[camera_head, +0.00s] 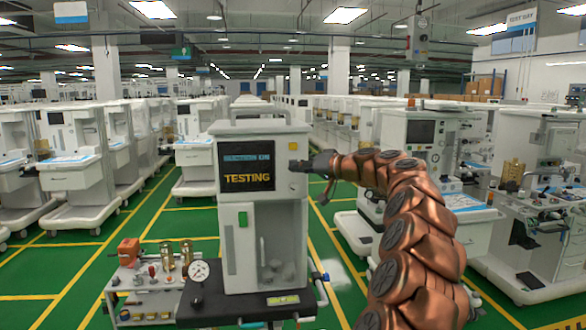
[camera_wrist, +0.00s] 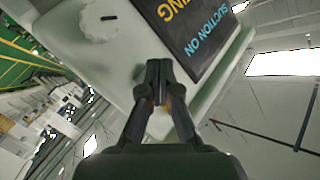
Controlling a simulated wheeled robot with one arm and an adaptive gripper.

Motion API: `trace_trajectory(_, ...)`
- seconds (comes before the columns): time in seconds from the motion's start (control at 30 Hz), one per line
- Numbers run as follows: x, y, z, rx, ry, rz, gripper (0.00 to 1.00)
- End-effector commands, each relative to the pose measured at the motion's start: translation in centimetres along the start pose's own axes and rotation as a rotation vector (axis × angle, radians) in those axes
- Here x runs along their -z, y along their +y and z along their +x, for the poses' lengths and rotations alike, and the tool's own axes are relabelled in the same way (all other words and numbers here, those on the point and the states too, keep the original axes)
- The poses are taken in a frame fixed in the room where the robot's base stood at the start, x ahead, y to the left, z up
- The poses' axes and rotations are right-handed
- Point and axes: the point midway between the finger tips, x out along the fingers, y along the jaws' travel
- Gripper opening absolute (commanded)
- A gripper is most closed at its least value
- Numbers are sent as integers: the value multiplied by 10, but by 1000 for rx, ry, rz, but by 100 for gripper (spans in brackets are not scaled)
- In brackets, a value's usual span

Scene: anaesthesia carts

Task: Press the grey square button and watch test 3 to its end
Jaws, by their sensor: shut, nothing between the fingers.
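The white anaesthesia cart (camera_head: 265,140) stands in the middle of the head view. Its dark screen (camera_head: 247,167) reads "SUCTION ON" in blue and "TESTING" in yellow; the screen also shows in the wrist view (camera_wrist: 202,40), turned over. My gripper (camera_head: 298,165) is shut and empty, its tips at the panel just right of the screen. In the wrist view, the closed fingertips (camera_wrist: 158,68) lie over the panel beside the screen. I cannot make out the grey square button; the fingers may cover it. I cannot tell whether the tips touch the panel.
A pale round knob (camera_wrist: 98,20) shows in the wrist view. A gauge (camera_head: 199,271) and brass parts stand lower left. Other carts line both sides; green floor lanes run between them.

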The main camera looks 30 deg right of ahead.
Motion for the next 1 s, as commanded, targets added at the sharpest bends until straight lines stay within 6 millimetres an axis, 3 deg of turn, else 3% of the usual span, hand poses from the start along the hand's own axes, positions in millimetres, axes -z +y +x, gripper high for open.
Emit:
trace_trajectory(0.43,-3,-2,-3,0,1,0,0)
trace_trajectory(1.0,-26,-24,-34,2,1,-1,0)
